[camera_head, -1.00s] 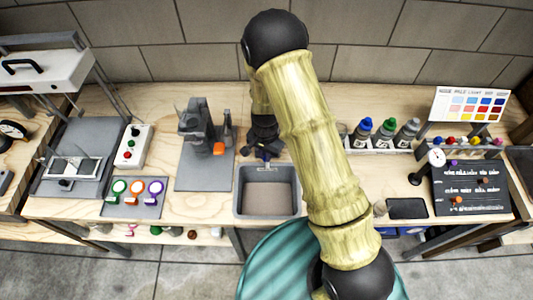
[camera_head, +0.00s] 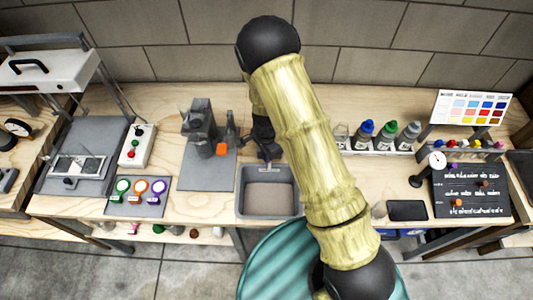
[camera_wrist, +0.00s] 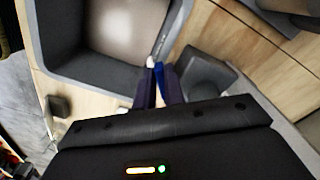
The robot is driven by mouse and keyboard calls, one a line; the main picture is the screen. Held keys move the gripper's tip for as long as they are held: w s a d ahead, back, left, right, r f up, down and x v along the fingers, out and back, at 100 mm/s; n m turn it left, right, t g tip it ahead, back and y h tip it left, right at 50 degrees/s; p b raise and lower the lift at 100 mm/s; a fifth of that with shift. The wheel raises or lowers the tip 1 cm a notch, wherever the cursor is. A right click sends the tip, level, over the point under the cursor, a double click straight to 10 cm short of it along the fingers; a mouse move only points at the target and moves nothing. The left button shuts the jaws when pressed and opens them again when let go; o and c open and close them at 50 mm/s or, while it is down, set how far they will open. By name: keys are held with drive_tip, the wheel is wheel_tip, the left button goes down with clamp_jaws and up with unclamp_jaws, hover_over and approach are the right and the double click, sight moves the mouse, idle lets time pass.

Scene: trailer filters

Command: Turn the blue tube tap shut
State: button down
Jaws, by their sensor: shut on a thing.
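My gripper (camera_head: 269,155) is low at the back edge of the grey sink basin (camera_head: 267,213). In the wrist view its two dark fingers (camera_wrist: 158,84) are close together, with a small blue piece (camera_wrist: 159,70) at their tips. I take this piece for the handle of the blue tube tap; the fingers are shut on it and cover most of it. It lies right beside the basin rim (camera_wrist: 98,78). How far the tap is turned cannot be told. In the head view my arm and gripper hide it.
A dark grey block (camera_wrist: 203,75) stands close beside the fingers. Left of the basin is a grey stand (camera_head: 200,130) with an orange part (camera_head: 221,149). Bottles with coloured caps (camera_head: 385,137) stand in a rack to the right. Bare wood lies behind the basin.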

drive_tip(key=shift+w, duration=0.1)
drive_tip(key=c, duration=1.5)
unclamp_jaws()
